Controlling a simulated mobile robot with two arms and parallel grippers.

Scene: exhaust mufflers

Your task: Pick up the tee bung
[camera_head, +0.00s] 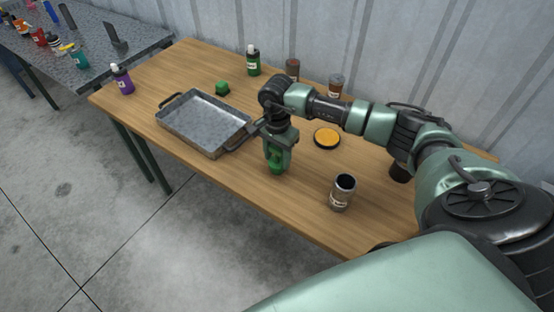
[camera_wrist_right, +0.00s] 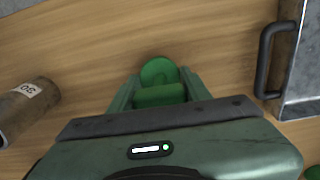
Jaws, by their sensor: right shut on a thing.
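The tee bung appears to be the bright green piece with a rounded end between the fingers of my right gripper (camera_head: 276,168). In the right wrist view the piece (camera_wrist_right: 160,73) sits between the fingertips of the gripper (camera_wrist_right: 160,92), which is shut on it. In the head view the fingers point down over the front middle of the wooden table (camera_head: 240,188), and the piece is mostly hidden by them. I cannot tell whether it touches the table. My left gripper is not in view.
A metal tray (camera_head: 203,148) with handles lies just left of the gripper. A metal can (camera_head: 341,193) stands to the right, and an orange-topped disc (camera_head: 327,137) lies behind. The front edge is close.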

